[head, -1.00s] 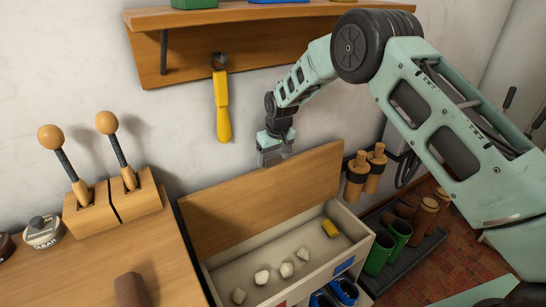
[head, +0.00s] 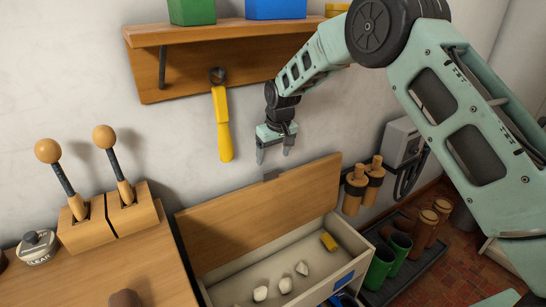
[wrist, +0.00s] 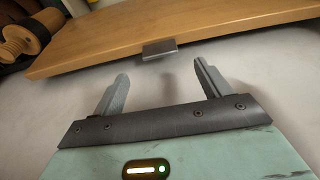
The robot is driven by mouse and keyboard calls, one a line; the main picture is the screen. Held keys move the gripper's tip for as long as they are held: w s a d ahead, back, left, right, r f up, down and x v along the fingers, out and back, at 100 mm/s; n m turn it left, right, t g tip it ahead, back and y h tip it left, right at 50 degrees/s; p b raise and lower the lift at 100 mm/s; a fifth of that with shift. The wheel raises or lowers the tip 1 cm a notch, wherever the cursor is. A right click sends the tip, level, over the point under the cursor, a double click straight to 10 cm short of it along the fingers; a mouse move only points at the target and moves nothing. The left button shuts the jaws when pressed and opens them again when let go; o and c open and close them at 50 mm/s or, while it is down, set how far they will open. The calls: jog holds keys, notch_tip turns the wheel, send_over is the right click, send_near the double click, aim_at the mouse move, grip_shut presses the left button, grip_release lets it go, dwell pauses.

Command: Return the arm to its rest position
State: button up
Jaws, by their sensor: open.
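My gripper (head: 275,155) is open and empty. In the head view it hangs in front of the white wall, fingers pointing down, above the raised wooden lid (head: 262,210) of the tub (head: 350,237). It is apart from the lid. My arm reaches in from the right side of the head view. In the wrist view the two fingers of my gripper (wrist: 160,85) stand well apart with nothing between them. The lid (wrist: 210,32) shows beyond them, with its grey metal tab (wrist: 160,50) ahead of the gap.
A wooden shelf (head: 220,40) with green and blue bins is above. A yellow-handled tool (head: 221,120) hangs left of my gripper. Two ball-topped levers (head: 110,160) stand on the bench at left. Green and brown boots stand on a dark tray at right. The tub holds pale lumps and a yellow block.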

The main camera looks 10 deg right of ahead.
jog(key=s+d+r+m, duration=0.1)
jog(key=s+d+r, duration=0.35)
jog(key=s, duration=0.35)
jog(key=s+d+r+m, duration=0.1)
jog(key=s+d+r, duration=0.2)
jog(key=s+d, duration=0.35)
jog(key=s+d+m, duration=0.1)
jog(key=s+d, duration=0.1)
jog(key=s, duration=0.7)
jog(key=s+d+m, duration=0.1)
jog(key=s+d, duration=0.1)
jog(key=s, duration=0.8)
jog(key=s+a+r+n+g+p, duration=0.1)
jog(key=s+a+r+n+p, duration=0.2)
jog(key=a, duration=0.6)
jog(key=s+a+r+n+g+p, duration=0.1)
jog(key=s+a+r+n+p, duration=0.3)
jog(key=s+a, duration=0.5)
notch_tip(320, 180, up, 3)
jog(key=shift+s+a+f+n, duration=0.15)
jog(key=shift+s+a+n, duration=0.05)
jog(key=shift+s+n, duration=0.3)
